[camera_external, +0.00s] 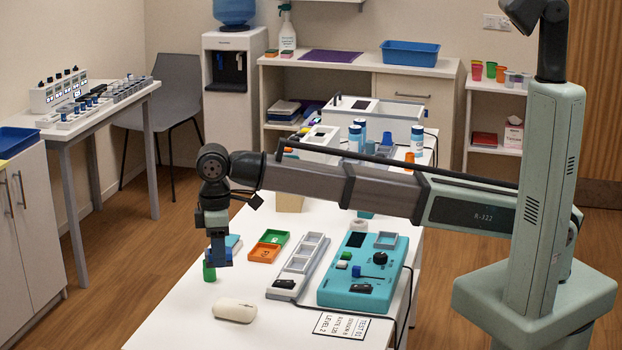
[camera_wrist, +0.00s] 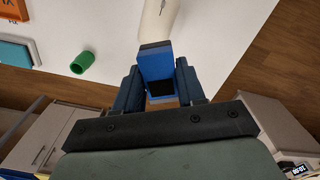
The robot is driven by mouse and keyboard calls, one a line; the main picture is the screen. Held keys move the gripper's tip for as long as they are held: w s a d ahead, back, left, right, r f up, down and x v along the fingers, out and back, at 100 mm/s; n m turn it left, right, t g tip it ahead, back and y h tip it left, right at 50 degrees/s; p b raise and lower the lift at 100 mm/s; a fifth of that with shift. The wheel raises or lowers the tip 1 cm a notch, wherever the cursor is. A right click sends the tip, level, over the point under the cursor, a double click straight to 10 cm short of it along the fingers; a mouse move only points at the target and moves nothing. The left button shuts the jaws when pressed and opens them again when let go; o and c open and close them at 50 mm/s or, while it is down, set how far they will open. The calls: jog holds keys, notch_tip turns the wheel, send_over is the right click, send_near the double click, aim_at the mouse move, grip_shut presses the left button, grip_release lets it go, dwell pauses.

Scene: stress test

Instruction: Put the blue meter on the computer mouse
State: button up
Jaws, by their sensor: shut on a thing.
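My gripper (camera_external: 213,236) is shut on the blue meter (camera_external: 219,257) and holds it above the white table near its left edge. In the wrist view the meter (camera_wrist: 156,62) sits between the two dark fingers of my gripper (camera_wrist: 158,84), with its black face showing. The computer mouse (camera_external: 234,309) is cream-white and lies on the table near the front, below and a little right of the held meter. It also shows in the wrist view (camera_wrist: 160,16), cut off by the top edge, just beyond the meter. The meter is apart from the mouse.
Orange and green trays (camera_external: 265,253), a grey sectioned tray (camera_external: 298,268) and a teal test panel (camera_external: 345,290) lie to the right. A printed card (camera_external: 341,325) lies at the front.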

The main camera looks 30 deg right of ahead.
aim_at(234, 303)
jog(key=shift+s+d+m, duration=0.25)
jog(key=shift+d+m, duration=0.25)
jog(key=shift+d, duration=0.2)
jog(key=shift+s+d+m, duration=0.2)
jog(key=shift+d+m, duration=0.25)
jog(key=shift+m, duration=0.35)
jog(key=shift+d+f+m, duration=0.1)
jog(key=shift+m, duration=1.1)
jog(key=shift+f, duration=0.2)
grip_shut()
notch_tip(234, 303, down, 10)
jog(key=shift+r, duration=0.2)
jog(key=o, duration=1.1)
grip_release()
jog(key=shift+c, duration=0.2)
jog(key=shift+r, duration=0.1)
notch_tip(234, 303, up, 12)
jog(key=shift+f, duration=0.1)
